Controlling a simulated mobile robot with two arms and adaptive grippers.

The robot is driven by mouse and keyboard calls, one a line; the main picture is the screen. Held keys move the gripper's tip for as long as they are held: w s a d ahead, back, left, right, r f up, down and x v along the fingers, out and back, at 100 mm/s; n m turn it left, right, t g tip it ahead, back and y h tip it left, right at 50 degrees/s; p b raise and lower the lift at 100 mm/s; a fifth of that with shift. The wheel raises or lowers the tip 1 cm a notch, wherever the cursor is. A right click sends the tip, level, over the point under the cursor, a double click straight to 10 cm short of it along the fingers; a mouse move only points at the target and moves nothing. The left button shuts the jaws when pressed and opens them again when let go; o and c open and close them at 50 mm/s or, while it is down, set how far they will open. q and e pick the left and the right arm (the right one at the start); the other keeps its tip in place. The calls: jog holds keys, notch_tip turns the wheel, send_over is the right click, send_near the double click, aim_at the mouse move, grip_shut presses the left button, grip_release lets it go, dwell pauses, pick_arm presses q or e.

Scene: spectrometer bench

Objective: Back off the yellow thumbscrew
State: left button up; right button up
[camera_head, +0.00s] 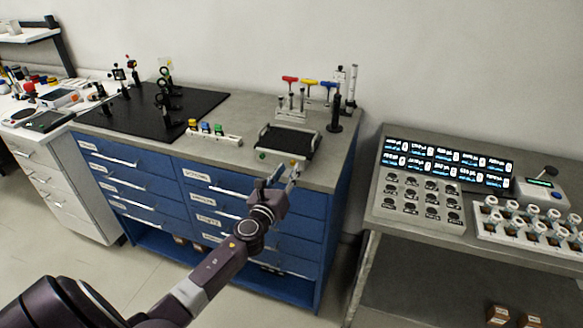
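A small yellow spot (293,162), which may be the yellow thumbscrew, shows at the front right of a black-topped framed device (290,139) on the grey bench top. A green spot (262,155) is at the device's front left. My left gripper (278,178) is in front of the device at the bench's front edge, its fingers spread apart with nothing visible between them. Its right fingertip shows close below the yellow spot; I cannot tell whether they touch. My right gripper is not in view.
T-handle drivers (308,83) in red, yellow and blue stand in a rack behind the device. A rail (215,134) with coloured-topped pieces lies to its left, beside a black optics breadboard (135,112). A control console (430,184) stands at right, across a gap.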

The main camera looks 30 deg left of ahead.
aim_at(293, 162)
pick_arm(q)
jog(key=shift+x, duration=0.85)
jog(key=shift+w, duration=0.3)
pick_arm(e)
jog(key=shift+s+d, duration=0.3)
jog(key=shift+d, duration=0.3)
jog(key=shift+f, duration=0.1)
pick_arm(q)
grip_shut()
